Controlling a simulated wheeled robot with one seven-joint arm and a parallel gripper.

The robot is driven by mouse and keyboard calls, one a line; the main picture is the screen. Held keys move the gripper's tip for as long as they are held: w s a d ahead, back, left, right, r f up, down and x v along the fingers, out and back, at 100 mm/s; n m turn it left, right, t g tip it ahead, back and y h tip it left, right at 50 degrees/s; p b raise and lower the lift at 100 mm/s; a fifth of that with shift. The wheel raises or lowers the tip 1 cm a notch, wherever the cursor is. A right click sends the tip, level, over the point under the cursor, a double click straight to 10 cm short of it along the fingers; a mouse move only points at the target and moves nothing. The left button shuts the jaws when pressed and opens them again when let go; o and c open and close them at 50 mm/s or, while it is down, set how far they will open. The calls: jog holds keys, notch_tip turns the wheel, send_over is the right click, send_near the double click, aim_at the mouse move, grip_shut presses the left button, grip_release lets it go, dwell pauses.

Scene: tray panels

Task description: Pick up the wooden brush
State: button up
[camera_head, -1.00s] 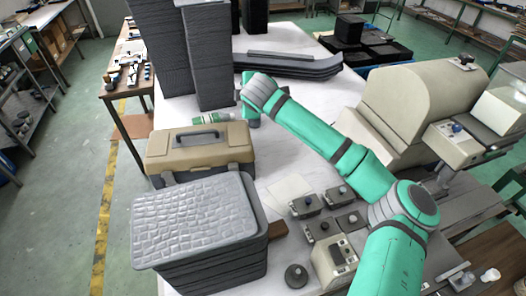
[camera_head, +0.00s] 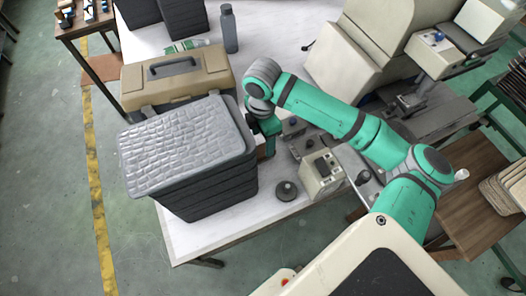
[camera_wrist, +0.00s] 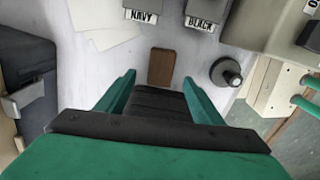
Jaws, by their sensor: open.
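The wooden brush shows in the wrist view as a small brown block (camera_wrist: 162,66) on the white tabletop, just beyond my fingertips. My gripper (camera_wrist: 159,77) is open, with its two green fingers apart and pointing toward the brush. The brush lies roughly centred between the finger lines, and nothing appears held. A dark ribbed surface (camera_wrist: 158,101) shows between the fingers; I cannot tell what it belongs to. In the head view my gripper is mostly hidden beside the tray stack, and only a small brown patch (camera_head: 261,151) shows there.
A stack of dark trays with a grey textured top (camera_head: 185,145) stands close left of my gripper. Behind it is a tan toolbox (camera_head: 175,75). A round dark knob piece (camera_head: 286,191) and a beige control box (camera_head: 322,174) stand to the right. Labelled boxes (camera_wrist: 210,12) lie beyond the brush.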

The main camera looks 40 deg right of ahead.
aim_at(264, 149)
jog(key=shift+s+f, duration=0.1)
jog(key=shift+f, duration=2.7)
jog(key=shift+d, duration=0.1)
jog(key=c, duration=1.2)
